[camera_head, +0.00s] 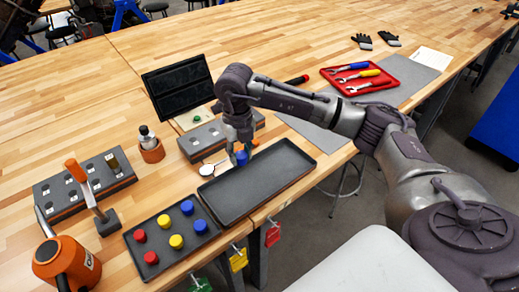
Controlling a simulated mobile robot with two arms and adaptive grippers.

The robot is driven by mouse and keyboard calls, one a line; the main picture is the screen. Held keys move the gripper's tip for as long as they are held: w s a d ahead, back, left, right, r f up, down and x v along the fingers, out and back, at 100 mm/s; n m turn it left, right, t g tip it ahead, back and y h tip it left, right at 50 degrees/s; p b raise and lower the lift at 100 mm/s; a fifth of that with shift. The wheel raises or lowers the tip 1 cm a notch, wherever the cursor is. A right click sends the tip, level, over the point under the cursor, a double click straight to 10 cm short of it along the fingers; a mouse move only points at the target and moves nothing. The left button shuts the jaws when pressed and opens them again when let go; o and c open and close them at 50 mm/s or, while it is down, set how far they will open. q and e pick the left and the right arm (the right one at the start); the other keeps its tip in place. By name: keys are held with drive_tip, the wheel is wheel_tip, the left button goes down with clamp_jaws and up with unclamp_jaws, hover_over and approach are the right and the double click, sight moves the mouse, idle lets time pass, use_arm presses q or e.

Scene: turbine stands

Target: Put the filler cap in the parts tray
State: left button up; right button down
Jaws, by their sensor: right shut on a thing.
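My right gripper (239,150) is shut on a blue cap (241,158), which I take to be the filler cap. It holds the cap at the back left part of an empty dark rectangular tray (262,184), likely the parts tray. I cannot tell whether the cap touches the tray. A second dark tray (158,218), to the front left, holds several small red, yellow and blue caps. My left gripper is not in view.
An orange can (66,262), a hammer-like tool (106,220) and a dark block with holes (62,201) are at left. A dark screen (180,88) stands behind. A red tray (372,72) of tools lies back right. Colored tags (238,260) hang at the front edge.

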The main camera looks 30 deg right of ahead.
sight(260, 179)
drive_tip(key=d+f+m+b, duration=0.1)
drive_tip(key=d+f+m, duration=0.1)
drive_tip(key=f+m, duration=0.2)
drive_tip(key=d+f+m+b, duration=0.1)
drive_tip(key=d+f+m, duration=0.1)
drive_tip(key=m, duration=0.5)
drive_tip(key=d+f+m+b, duration=0.2)
drive_tip(key=f+m, duration=0.3)
drive_tip(key=shift+w+d+f+m, duration=0.2)
drive_tip(key=shift+d+f+m, duration=0.05)
drive_tip(key=shift+f+m, duration=0.05)
drive_tip(key=shift+f, duration=0.4)
drive_tip(key=shift+f+b, duration=0.35)
drive_tip(key=shift+b, duration=0.15)
drive_tip(key=c, duration=0.6)
unclamp_jaws()
drive_tip(key=shift+r, duration=0.1)
